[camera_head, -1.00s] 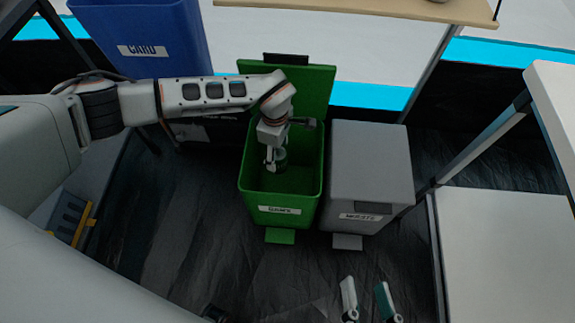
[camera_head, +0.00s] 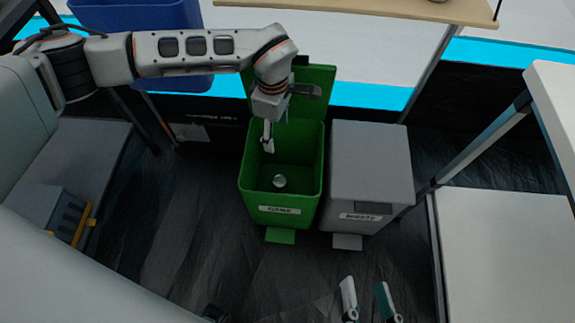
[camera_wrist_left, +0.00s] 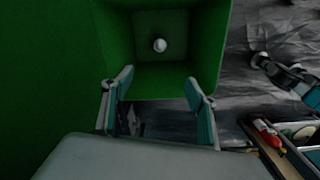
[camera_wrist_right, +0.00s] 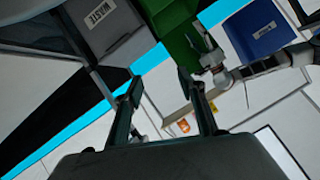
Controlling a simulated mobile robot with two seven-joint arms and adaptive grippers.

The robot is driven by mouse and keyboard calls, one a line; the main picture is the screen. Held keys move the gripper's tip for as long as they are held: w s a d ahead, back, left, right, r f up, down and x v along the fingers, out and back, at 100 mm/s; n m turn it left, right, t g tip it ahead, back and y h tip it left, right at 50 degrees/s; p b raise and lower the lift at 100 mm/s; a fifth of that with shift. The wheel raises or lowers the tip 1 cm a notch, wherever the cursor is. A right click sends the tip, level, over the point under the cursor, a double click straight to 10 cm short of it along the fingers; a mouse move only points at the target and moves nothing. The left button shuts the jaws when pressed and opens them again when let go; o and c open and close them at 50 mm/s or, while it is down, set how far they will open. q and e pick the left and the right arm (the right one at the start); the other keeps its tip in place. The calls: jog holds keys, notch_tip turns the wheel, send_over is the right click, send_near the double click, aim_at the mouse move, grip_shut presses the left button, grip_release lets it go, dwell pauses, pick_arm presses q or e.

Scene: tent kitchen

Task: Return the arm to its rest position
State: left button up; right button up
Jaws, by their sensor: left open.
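My left arm reaches in from the left in the head view. My left gripper (camera_head: 268,145) points down above the open green bin (camera_head: 280,196), near its back left. In the left wrist view its two fingers (camera_wrist_left: 159,82) are apart with nothing between them. A small pale round object (camera_head: 279,181) lies inside the bin, apart from the gripper; it also shows in the left wrist view (camera_wrist_left: 160,45). My right gripper (camera_head: 367,302) is at the bottom of the head view. Its fingers (camera_wrist_right: 157,88) are apart and empty.
A closed grey bin (camera_head: 369,165) stands right beside the green bin, whose raised lid (camera_head: 313,95) is behind. A blue bin (camera_head: 128,14) is at the back left, partly behind my arm. A white table (camera_head: 505,250) stands at the right. A wooden shelf (camera_head: 400,8) is at the back.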

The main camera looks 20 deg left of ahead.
pick_arm(q)
jog(key=shift+r, duration=0.55)
